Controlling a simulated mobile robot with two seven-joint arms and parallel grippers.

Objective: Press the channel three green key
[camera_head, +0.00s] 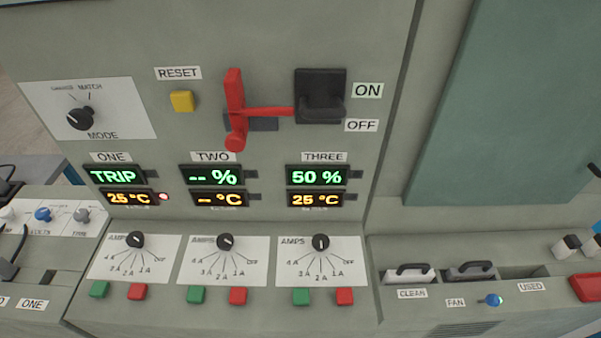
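The channel three green key (301,297) sits on the sloped front panel, below the third AMPS dial (321,242). A red key (345,296) is just to its right. Above them the THREE displays read 50 % (317,177) in green and 25 °C (316,200) in orange. Neither of my grippers shows in the head view.
Channels one and two have their own green keys (99,289) (195,294) and red keys. A red lever (235,110) and a black ON/OFF switch (320,97) stick out above. CLEAN and USED slots with black handles (412,269) lie at right.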

